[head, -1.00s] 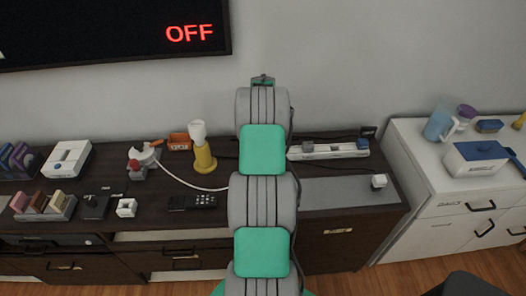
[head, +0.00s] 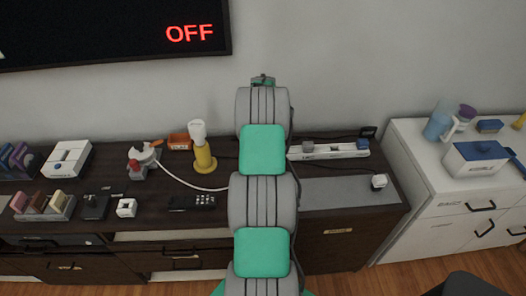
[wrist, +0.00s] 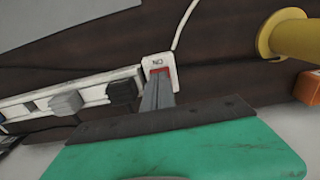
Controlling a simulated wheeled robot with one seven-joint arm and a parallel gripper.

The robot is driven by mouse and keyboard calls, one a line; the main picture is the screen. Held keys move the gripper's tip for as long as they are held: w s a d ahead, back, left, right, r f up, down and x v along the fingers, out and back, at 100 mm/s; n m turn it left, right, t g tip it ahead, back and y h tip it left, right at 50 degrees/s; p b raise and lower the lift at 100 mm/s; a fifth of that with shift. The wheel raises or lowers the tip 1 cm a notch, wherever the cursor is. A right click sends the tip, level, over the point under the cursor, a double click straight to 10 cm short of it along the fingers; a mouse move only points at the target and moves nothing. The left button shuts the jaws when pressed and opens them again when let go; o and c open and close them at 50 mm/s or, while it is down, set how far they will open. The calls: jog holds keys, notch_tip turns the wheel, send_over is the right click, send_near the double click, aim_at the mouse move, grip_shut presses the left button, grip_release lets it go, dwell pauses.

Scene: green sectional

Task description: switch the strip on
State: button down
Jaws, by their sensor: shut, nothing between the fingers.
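The white power strip (head: 328,155) lies on the dark cabinet, partly hidden behind my arm in the head view. In the wrist view the strip (wrist: 93,95) runs from the left edge to the middle, with a grey plug (wrist: 65,103) and a black plug (wrist: 122,91) in it. Its end carries a red switch (wrist: 163,71) beside raised lettering. My gripper (wrist: 156,82) is shut and empty, its tips right at the red switch and covering part of it. I cannot tell whether they touch it. The wall screen (head: 110,30) reads OFF in red.
A yellow lamp-like object (head: 204,158) and an orange box (head: 179,141) stand left of my arm. A remote (head: 192,202) lies near the front. A white cable crosses the cabinet top. A grey mat (head: 345,190) lies mostly bare in front of the strip.

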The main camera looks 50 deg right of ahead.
jog(key=shift+f+b, duration=0.75)
jog(key=shift+f, duration=0.3)
dwell(0.5)
jog(key=shift+a, duration=0.1)
jog(key=shift+r+p, duration=1.7)
jog(key=shift+r, duration=1.85)
